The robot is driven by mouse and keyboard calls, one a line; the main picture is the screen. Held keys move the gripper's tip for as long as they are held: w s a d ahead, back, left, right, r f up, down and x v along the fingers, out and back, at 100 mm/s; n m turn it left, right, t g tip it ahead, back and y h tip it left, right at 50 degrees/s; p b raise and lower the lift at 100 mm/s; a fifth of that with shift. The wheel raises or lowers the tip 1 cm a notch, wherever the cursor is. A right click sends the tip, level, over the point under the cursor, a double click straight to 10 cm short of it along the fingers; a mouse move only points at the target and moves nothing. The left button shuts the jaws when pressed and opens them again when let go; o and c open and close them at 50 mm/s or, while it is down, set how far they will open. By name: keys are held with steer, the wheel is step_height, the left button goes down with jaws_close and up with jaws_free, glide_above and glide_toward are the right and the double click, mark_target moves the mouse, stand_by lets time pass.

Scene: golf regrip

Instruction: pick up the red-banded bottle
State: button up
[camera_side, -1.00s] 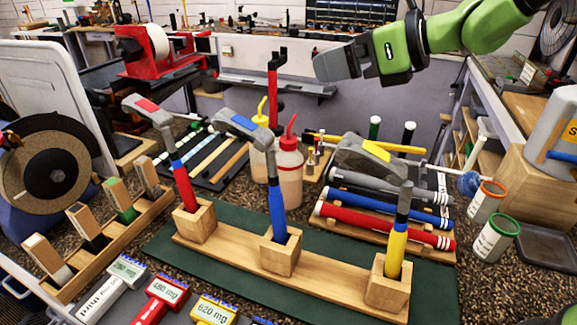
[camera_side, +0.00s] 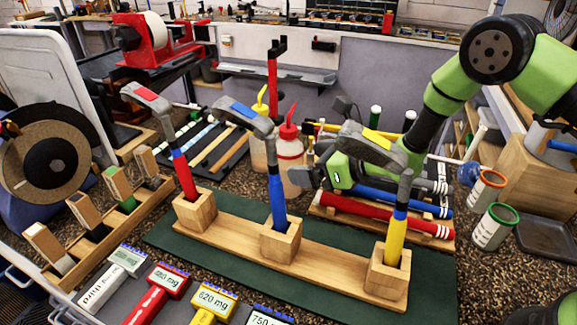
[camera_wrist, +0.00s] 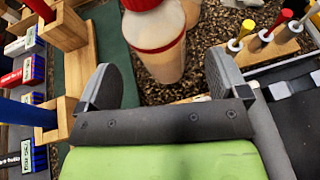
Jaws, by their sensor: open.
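The red-banded bottle (camera_side: 289,168) is translucent with a red cap, nozzle and collar. It stands upright behind the blue-handled hammer, which hides part of it in the side view. In the wrist view the bottle (camera_wrist: 163,62) stands just ahead of my gripper (camera_wrist: 160,88), with its red band showing and its top cut off. My open fingers lie to either side in that picture, with the bottle at the mouth of the gap. In the side view my gripper (camera_side: 308,178) is low at the bottle's right, partly hidden behind the hammers; contact cannot be told.
A yellow-topped bottle (camera_side: 258,150) stands close at the left. Hammers with red (camera_side: 184,177), blue (camera_side: 277,200) and yellow (camera_side: 397,232) handles stand in a wooden rack (camera_side: 330,267) in front. A rack of grips (camera_side: 385,214) lies beneath my arm.

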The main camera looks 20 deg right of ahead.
mark_target(289, 159)
steer(key=shift+r+x, duration=0.15)
steer(key=shift+x, duration=1.25)
steer(key=shift+r+x, duration=0.1)
steer(key=shift+x, duration=1.25)
steer(key=shift+w, duration=0.1)
steer(key=shift+c, duration=0.3)
steer(key=c, duration=1.1)
